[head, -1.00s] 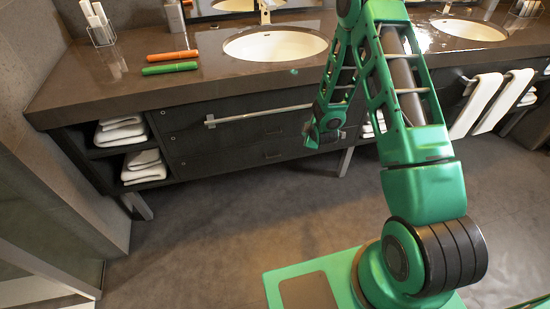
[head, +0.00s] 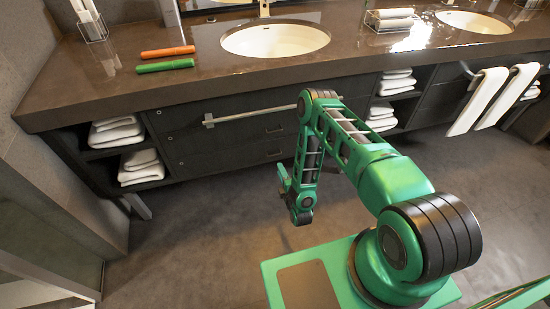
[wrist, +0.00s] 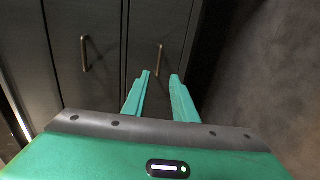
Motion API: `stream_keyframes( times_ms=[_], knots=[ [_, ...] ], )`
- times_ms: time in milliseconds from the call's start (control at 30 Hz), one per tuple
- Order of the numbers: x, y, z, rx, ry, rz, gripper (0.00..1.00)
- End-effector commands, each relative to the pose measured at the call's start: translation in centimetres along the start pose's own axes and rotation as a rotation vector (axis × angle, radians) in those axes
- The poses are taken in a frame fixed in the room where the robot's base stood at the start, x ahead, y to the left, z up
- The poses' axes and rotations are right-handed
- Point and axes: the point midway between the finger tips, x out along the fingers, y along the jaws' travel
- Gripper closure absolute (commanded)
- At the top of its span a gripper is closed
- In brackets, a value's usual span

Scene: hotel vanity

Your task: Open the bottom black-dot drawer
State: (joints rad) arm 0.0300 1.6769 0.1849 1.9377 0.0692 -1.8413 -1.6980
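The dark drawer front sits under the left sink. In the head view its bottom drawer (head: 225,165) has a small bar handle (head: 273,153), and an upper drawer (head: 225,138) has a similar handle (head: 274,129). My gripper (head: 283,173) is low in front of the drawers, just right of the bottom handle. In the wrist view my gripper (wrist: 160,75) is open, its fingers pointing at the bottom handle (wrist: 159,60), which appears between and beyond the fingertips. The upper handle (wrist: 84,54) is to the left. The drawers look shut.
Folded towels (head: 116,131) fill open shelves to the left. White towels (head: 478,100) hang at the right. The grey floor (head: 220,230) before the cabinet is clear.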

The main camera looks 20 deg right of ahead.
Motion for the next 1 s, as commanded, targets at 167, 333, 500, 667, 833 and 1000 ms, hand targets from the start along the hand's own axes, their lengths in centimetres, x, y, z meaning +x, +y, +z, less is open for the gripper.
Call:
stream_keyframes(
  times_ms=[167, 333, 500, 667, 833, 1000],
  knots=[
    [1.9, 0.1, 0.4, -0.001, -0.005, 0.005, 0.75],
    [4.9, 0.1, 0.6, 0.000, -0.008, 0.006, 0.75],
    [7.8, 0.1, 0.7, 0.002, -0.008, 0.005, 0.75],
    [9.6, 0.1, 0.8, 0.001, -0.009, 0.003, 0.75],
    [10.5, 0.1, 0.8, 0.002, -0.008, 0.001, 0.75],
    [10.6, 0.1, 0.8, 0.002, -0.008, 0.001, 0.75]
  ],
)
